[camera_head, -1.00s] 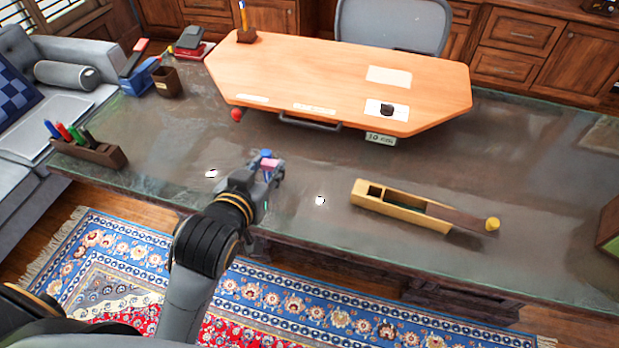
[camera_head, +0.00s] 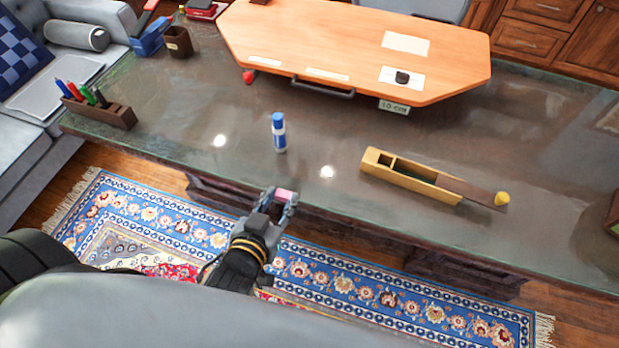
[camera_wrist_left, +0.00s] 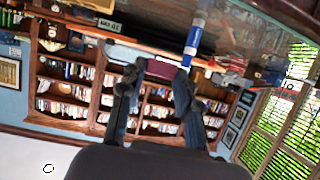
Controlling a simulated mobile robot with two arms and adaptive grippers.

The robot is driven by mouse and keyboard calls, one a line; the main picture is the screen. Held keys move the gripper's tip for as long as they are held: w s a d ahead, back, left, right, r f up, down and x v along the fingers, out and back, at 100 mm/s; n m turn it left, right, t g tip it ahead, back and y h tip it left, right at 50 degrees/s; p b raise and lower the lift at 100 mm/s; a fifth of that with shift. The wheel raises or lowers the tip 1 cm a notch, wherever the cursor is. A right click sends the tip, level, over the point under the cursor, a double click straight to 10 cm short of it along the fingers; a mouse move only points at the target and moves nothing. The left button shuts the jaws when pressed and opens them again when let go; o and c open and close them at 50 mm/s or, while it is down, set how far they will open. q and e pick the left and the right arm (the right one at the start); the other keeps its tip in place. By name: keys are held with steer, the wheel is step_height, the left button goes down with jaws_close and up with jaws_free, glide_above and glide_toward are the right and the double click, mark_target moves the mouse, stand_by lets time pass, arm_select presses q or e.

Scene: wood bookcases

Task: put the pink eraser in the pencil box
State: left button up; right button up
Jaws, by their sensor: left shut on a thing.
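The pink eraser (camera_head: 284,195) is held between the fingertips of my left gripper (camera_head: 283,201), which is shut on it near the desk's front edge. The eraser also shows between the fingers in the left wrist view (camera_wrist_left: 161,69). The yellow wooden pencil box (camera_head: 412,180) lies on the desk to the right of the gripper, clear of it. Its brown lid (camera_head: 468,192) is slid partly out to the right, leaving compartments at the left end open. My right gripper is not in view.
A blue and white glue stick (camera_head: 279,132) stands upright on the dark desk (camera_head: 215,100), behind my left gripper. A pen holder (camera_head: 103,112) is at the left. A raised orange board (camera_head: 350,45) is at the back. The desktop between glue stick and pencil box is clear.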

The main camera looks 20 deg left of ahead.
arm_select(q)
steer(key=p, duration=0.2)
glide_above(307, 186)
steer(key=s, duration=0.4)
step_height(307, 186, down, 4)
steer(key=w+f, duration=0.1)
steer(key=f, duration=0.1)
steer(key=w+f, duration=0.1)
steer(key=f, duration=0.1)
steer(key=shift+w+b, duration=0.2)
steer(key=shift+b, duration=0.15)
steer(key=shift+w+f, duration=0.3)
steer(key=shift+f, duration=0.1)
steer(key=f, duration=0.1)
steer(key=w+f, duration=0.1)
steer(key=f, duration=0.1)
steer(key=shift+f+p, duration=0.25)
steer(key=shift+p, duration=0.05)
steer(key=shift+f, duration=0.1)
steer(key=shift+f, duration=0.25)
steer(key=o, duration=0.9)
steer(key=shift+c, duration=0.2)
